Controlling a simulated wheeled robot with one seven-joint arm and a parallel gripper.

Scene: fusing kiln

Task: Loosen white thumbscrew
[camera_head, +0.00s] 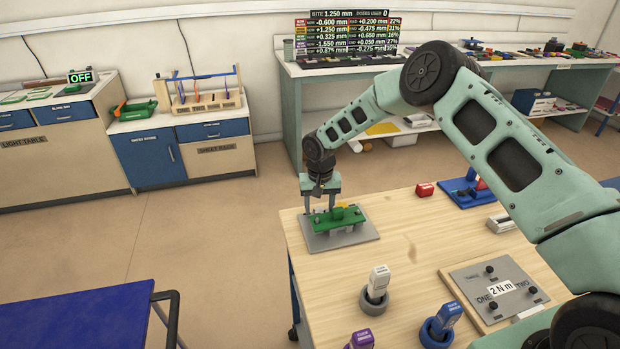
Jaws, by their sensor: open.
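I cannot make out a white thumbscrew for certain. A green fixture (352,217) sits on a grey base plate (318,243) at the far left corner of the wooden table. Small yellow and pale parts show on the fixture, too small to tell apart. My gripper (321,211) points down over the left part of the fixture. Its two fingers are apart, with nothing clearly held. Whether the fingertips touch the fixture cannot be told.
On the wooden table (410,235) stand white (378,281), blue (447,317) and purple (361,340) handled tools, a "2 N m" board (470,275) and a red block (425,189). A blue-topped cart (80,315) is at lower left. Open floor lies between.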

